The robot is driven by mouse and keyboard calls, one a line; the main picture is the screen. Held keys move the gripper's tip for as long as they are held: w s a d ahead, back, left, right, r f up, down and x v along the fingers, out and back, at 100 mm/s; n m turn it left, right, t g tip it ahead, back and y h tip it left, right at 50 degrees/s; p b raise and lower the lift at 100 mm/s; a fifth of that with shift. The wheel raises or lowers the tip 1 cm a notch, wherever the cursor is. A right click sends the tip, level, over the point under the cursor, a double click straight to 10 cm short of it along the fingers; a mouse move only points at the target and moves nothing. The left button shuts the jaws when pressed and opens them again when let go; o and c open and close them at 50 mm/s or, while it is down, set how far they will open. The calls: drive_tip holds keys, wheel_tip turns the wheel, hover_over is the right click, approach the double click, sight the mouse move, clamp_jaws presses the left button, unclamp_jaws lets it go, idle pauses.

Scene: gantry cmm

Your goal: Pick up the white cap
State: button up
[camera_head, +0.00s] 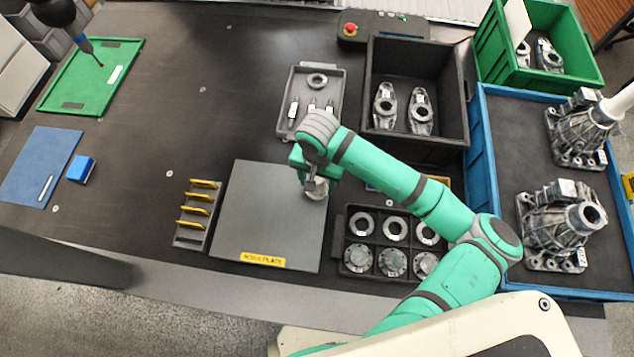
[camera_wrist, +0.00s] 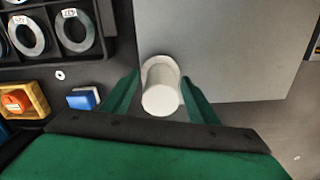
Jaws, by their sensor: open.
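The white cap (camera_wrist: 161,92) is a short pale cylinder with a wider flange, standing at the edge of the grey plate (camera_wrist: 225,45) in the wrist view. My gripper (camera_wrist: 158,84) is open, with one green finger on each side of the cap. Gaps show between the fingers and the cap, so nothing is gripped. In the head view my gripper (camera_head: 315,184) points down over the right part of the grey plate (camera_head: 265,215). Only a small pale part of the cap (camera_head: 317,195) shows beneath it there.
A black divided tray (camera_head: 342,275) of rings and flanges lies right of the plate. A yellow-finned rack (camera_head: 189,240) stands left of it. Behind are a grey tray (camera_head: 283,130) of small parts and a black bin (camera_head: 465,95). A blue crate (camera_head: 478,190) holds castings.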

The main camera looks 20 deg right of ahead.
drive_tip(key=c, duration=1.1)
